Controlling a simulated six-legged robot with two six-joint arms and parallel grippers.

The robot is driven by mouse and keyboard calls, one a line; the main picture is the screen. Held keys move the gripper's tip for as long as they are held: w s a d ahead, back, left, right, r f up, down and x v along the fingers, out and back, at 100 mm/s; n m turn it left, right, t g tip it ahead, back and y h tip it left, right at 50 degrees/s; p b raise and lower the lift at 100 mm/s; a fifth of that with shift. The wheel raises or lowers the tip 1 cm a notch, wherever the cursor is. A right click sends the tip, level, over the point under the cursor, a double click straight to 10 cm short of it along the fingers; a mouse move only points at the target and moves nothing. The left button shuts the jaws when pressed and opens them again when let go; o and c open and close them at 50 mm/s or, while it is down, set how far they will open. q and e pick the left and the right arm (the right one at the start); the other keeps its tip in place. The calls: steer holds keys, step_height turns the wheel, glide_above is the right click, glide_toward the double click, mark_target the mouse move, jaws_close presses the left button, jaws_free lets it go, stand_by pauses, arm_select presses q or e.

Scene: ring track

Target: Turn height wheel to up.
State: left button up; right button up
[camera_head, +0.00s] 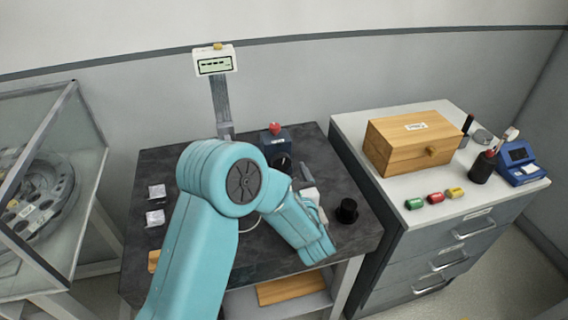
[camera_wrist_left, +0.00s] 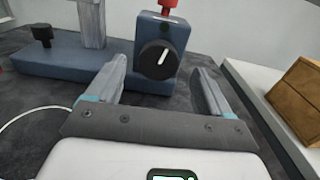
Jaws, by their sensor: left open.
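A black round dial with a white pointer line (camera_wrist_left: 157,60), which looks like the height wheel, is on the front of a blue-grey box (camera_wrist_left: 170,30) with a red top. The line points nearly straight up, tilted slightly right. In the head view the dial (camera_head: 282,162) shows partly above my left forearm. My left gripper (camera_wrist_left: 160,76) is open and empty. Its fingers are on either side of the dial in the wrist view, with the dial apparently beyond the tips; contact cannot be told. In the head view the gripper is partly hidden by my arm. My right gripper is not in view.
A smaller black knob (camera_wrist_left: 42,36) is on the blue base at left. A black cylinder (camera_head: 346,211) stands right of my arm. A cabinet with a wooden box (camera_head: 410,142) is at right.

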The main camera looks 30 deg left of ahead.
mark_target(282, 163)
arm_select(q)
steer(key=x, duration=0.3)
steer(key=shift+w+a, duration=0.1)
steer(key=c, duration=1)
steer(key=n+b, duration=0.1)
steer(key=b, duration=0.1)
steer(key=n+b, duration=0.1)
steer(key=b, duration=0.1)
steer(key=shift+f+b, duration=0.35)
steer(key=shift+b, duration=0.05)
steer(key=shift+c, duration=0.2)
steer(key=shift+r+n+b, duration=0.2)
steer(key=shift+n+b, duration=0.15)
steer(key=shift+n, duration=0.05)
steer(key=shift+r, duration=0.1)
